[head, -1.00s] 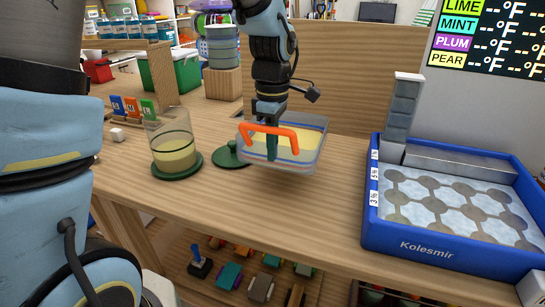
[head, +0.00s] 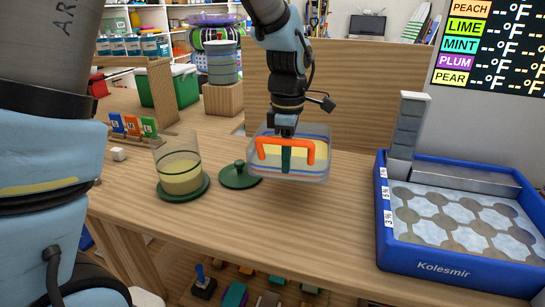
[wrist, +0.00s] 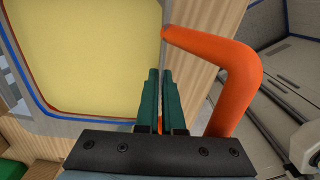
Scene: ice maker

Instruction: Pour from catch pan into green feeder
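The catch pan is a clear tub (head: 320,172) with blue and red lines, an orange handle (head: 302,150) and pale yellow contents. My gripper (head: 286,158) has dark green fingers shut on the handle, and the pan looks held roughly level above the table. In the wrist view, the fingers (wrist: 155,78) are close together with a sliver of orange between them; the yellow contents (wrist: 90,50) fill the upper left. The green feeder seems to be the clear, green-banded jar (head: 179,165) on a green base, left of the pan. It is open-topped, upright and partly filled with pale yellow.
A green knobbed lid (head: 239,179) lies between jar and pan. A blue tray (head: 450,262) stands at right, a wooden panel (head: 345,85) behind. The front middle table is clear.

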